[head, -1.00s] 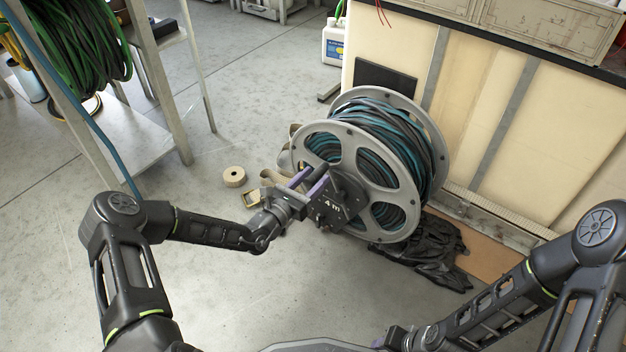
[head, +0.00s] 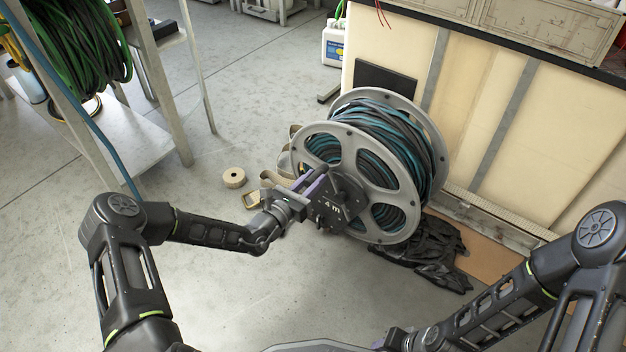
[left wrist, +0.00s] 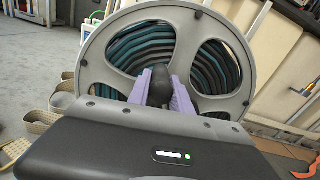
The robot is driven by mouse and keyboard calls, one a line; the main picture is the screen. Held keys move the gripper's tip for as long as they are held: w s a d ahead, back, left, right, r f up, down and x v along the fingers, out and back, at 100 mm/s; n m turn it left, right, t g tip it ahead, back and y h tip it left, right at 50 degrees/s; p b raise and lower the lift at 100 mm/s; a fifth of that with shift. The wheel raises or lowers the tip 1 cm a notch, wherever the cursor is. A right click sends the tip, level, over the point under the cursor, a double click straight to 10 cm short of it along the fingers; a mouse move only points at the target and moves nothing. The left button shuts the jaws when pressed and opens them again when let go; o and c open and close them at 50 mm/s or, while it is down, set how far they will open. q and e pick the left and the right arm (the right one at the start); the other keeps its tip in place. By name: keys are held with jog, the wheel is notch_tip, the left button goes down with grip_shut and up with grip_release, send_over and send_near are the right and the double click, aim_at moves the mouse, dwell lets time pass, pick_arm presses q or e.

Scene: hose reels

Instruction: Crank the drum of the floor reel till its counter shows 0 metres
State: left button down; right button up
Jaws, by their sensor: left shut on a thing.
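The floor reel (head: 305,150) stands upright on the floor, a grey drum wound with black and teal hose. The counter (head: 333,211) on its near side reads 4 m. My left gripper (head: 315,184) is at the near face of the drum, with its purple fingers shut on the dark crank handle. In the left wrist view the crank handle (left wrist: 158,86) sits between the two fingers, in front of the drum flange (left wrist: 100,55). The crank arm is mostly hidden. My right gripper (head: 396,338) is low at the bottom edge, and its fingers cannot be made out.
A cream-panelled bench (head: 480,110) stands close behind the reel. A black crumpled sheet (head: 430,262) lies under its right side. A tape roll (head: 234,178) and a tan strap (head: 275,180) lie to the left. A shelf with green hose (head: 85,50) is at far left. The front floor is clear.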

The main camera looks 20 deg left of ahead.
pick_arm(q)
jog(key=shift+r, duration=0.1)
pick_arm(e)
jog(key=shift+r, duration=0.15)
dwell(0.6)
